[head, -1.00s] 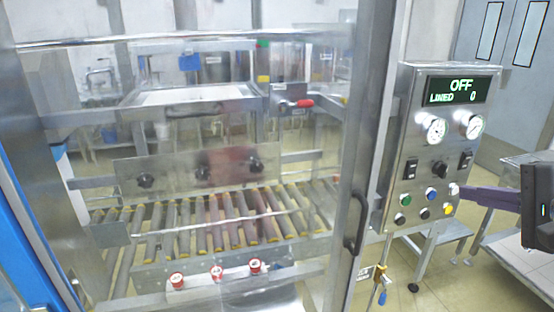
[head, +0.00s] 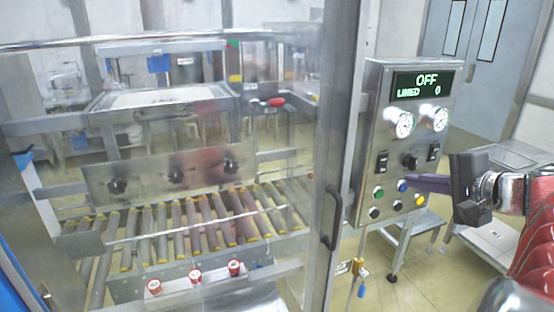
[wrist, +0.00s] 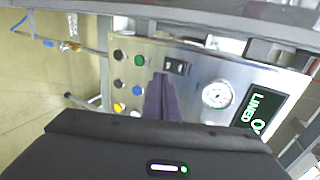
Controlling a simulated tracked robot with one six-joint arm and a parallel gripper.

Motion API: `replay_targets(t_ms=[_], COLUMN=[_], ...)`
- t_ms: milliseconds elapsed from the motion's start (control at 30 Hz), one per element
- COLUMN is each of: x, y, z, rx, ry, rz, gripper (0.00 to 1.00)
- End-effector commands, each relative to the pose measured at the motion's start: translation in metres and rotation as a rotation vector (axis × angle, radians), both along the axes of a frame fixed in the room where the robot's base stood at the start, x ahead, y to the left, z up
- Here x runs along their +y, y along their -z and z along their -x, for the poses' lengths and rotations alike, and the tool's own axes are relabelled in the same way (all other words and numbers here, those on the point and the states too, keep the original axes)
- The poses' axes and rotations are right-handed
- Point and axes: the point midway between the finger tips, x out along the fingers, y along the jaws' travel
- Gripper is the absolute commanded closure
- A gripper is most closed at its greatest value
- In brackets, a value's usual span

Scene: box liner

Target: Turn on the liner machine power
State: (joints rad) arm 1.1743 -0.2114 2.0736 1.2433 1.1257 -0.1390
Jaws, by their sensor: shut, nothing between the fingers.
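The liner machine's control panel (head: 372,100) is a steel box at the right of the machine. Its display (head: 425,85) reads OFF and LINED 0. It carries two black rocker switches, the left one (head: 381,162) and the right one (head: 434,153), with a black knob (head: 410,162) between them. Below are a green button (head: 379,191), a blue button (head: 402,186), black buttons and a yellow button (head: 418,200). My gripper (head: 408,183) is shut and empty, its purple fingers near the blue button. In the wrist view, the fingertips (wrist: 160,76) appear beside the left rocker (wrist: 175,67); contact cannot be told.
A clear guard door with a dark handle (head: 333,218) stands left of the panel. Behind it is a roller conveyor (head: 170,230) with red-topped knobs in front. Steel tables stand at the right.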

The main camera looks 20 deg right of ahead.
Motion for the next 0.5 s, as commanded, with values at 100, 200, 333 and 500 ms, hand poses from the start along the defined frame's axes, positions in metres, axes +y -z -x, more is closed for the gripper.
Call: replay_targets(t_ms=[100, 200, 333, 500], x=[0.001, 0.001, 0.002, 0.002], y=[0.007, 0.013, 0.017, 0.019], z=[-0.015, -0.027, -0.043, -0.062], rx=[0.002, 0.001, 0.001, 0.001], ry=[-0.003, -0.002, -0.002, -0.001], rz=[-0.001, -0.002, -0.002, 0.0], gripper=[1.0, 1.0, 1.0, 1.0])
